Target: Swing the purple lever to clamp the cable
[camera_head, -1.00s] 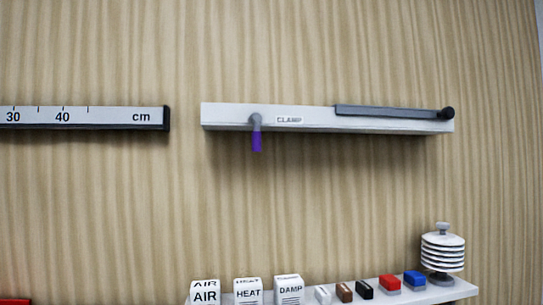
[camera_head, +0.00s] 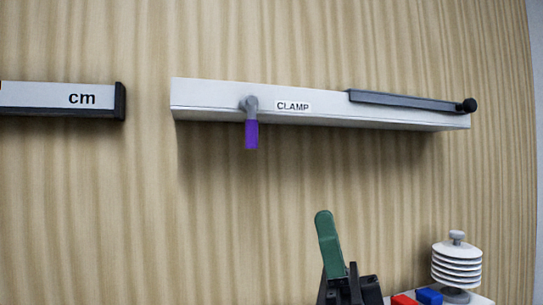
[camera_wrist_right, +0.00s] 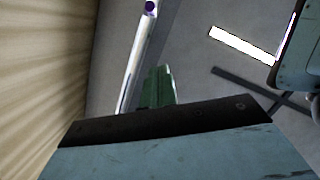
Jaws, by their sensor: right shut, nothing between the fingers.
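The purple lever (camera_head: 251,133) hangs nearly straight down from a grey pivot near the left end of the white bar labelled CLAMP (camera_head: 213,98) on the wall, in the head view. My right gripper (camera_head: 324,216), with green fingertips, is shut and empty. It stands upright below and to the right of the lever in the picture, apart from it. In the right wrist view its green fingers (camera_wrist_right: 158,88) show beside a pale bar with a purple round end (camera_wrist_right: 150,6). I cannot make out a cable for certain. My left gripper is out of view.
A dark grey strip (camera_head: 400,100) with a black knob (camera_head: 469,105) lies along the bar's right part. A ruler (camera_head: 50,96) is at left. A shelf at lower right holds a stack of white discs (camera_head: 457,264) and red and blue blocks (camera_head: 429,296). The wall below the lever is clear.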

